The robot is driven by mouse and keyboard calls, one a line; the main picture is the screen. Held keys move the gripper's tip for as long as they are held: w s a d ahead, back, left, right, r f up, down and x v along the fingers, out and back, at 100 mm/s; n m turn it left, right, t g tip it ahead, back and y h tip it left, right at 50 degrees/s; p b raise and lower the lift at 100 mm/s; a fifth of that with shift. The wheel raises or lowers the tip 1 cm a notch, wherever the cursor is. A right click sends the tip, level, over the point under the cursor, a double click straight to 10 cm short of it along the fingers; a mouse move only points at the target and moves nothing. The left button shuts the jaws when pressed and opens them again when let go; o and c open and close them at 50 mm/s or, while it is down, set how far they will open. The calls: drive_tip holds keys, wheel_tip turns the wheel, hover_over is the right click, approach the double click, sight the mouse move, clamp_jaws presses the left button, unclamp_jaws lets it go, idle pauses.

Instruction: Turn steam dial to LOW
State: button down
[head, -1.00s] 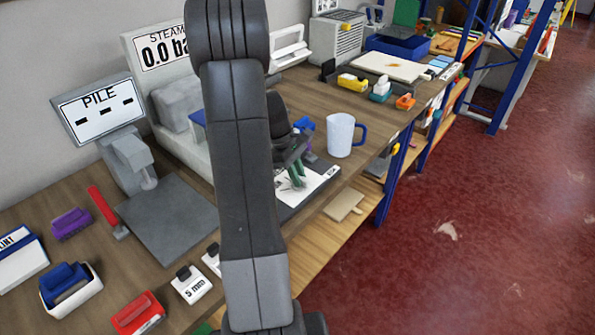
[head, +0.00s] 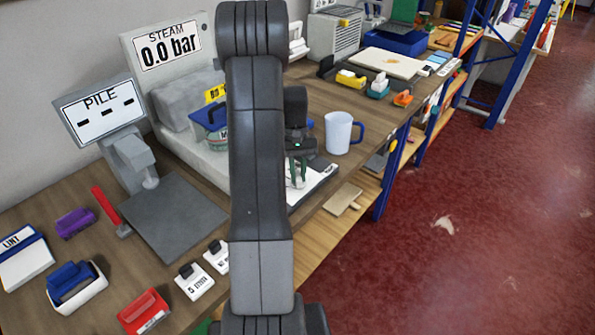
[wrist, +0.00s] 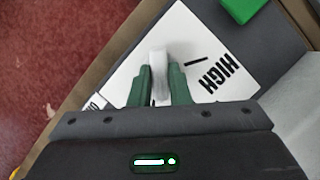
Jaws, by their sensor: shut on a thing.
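The steam dial has a white plate (wrist: 130,90) with a pale grey upright knob (wrist: 158,75), seen in the wrist view. The word HIGH and a black tick mark are printed right of the knob; another label at the lower left is partly hidden by my gripper. My gripper (wrist: 156,88) has its green fingers shut on the knob, one on each side. In the head view my gripper (head: 297,174) points down over the white plate (head: 312,180), partly behind my arm. The steam display (head: 169,50) reads 0.0 bar.
A white mug (head: 338,133) with a blue handle stands right of my gripper. A yellow tape dispenser (head: 352,80) and other small items sit farther back. The pile display (head: 98,108) and a grey plate (head: 172,220) are at the left. A green block (wrist: 243,8) lies beyond the dial.

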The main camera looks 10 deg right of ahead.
drive_tip(key=shift+d+m+y, duration=0.1)
drive_tip(key=shift+m+y, duration=0.5)
drive_tip(key=shift+m, duration=1)
drive_tip(key=shift+t, duration=0.3)
drive_tip(key=c, duration=1.4)
unclamp_jaws()
drive_tip(key=shift+o, duration=0.2)
drive_tip(key=v, duration=1.3)
drive_tip(key=shift+w+r+b, duration=0.25)
drive_tip(key=shift+r+b, duration=0.1)
drive_tip(key=shift+b, duration=0.1)
drive_tip(key=shift+d, duration=0.1)
